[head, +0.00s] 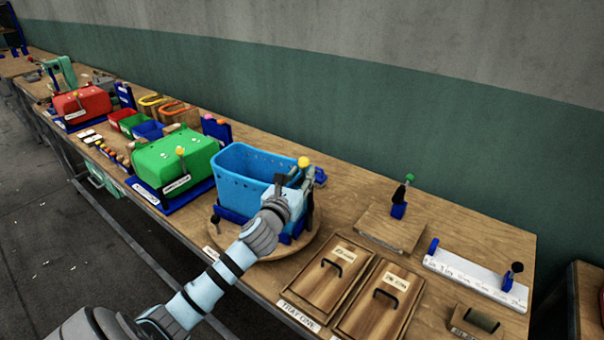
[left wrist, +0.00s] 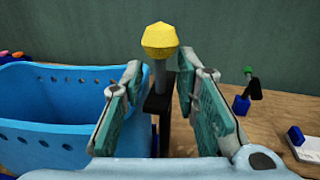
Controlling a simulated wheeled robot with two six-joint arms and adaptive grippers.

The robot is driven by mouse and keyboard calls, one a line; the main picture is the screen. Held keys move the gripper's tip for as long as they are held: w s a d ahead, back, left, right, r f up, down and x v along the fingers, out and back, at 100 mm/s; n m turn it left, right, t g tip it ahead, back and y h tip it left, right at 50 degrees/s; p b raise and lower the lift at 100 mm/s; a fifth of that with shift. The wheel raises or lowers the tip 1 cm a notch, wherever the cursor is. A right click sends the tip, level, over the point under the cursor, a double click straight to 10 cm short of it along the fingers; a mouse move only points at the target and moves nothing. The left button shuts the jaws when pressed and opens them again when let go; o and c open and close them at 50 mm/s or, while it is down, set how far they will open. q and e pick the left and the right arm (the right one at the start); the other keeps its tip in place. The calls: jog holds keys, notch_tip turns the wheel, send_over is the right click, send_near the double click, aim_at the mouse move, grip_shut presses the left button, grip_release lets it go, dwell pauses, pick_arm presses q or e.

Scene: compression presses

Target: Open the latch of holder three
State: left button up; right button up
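A blue perforated basket (head: 250,170) sits in a dark blue holder (head: 238,219) on a round wooden board. A latch lever with a yellow knob (head: 304,161) stands at the basket's right end. I cannot read a holder number here. My left gripper (head: 297,180) is at that lever, beside the basket. In the left wrist view the yellow knob (left wrist: 160,40) and its grey stem stand upright between the two spread teal fingers (left wrist: 164,105). Gaps show on both sides of the stem, so the gripper is open and holds nothing. My right gripper is not in view.
A green box (head: 175,158) and a red box (head: 82,104) stand in similar holders to the left. Two lidded wooden trays (head: 326,277) lie right of the round board (head: 262,250). A small green-knobbed lever (head: 403,190) and a white strip (head: 470,275) are farther right.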

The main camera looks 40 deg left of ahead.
pick_arm(q)
jog(key=shift+w, duration=0.25)
jog(key=shift+r, duration=0.1)
grip_shut()
dwell(1.0)
grip_release()
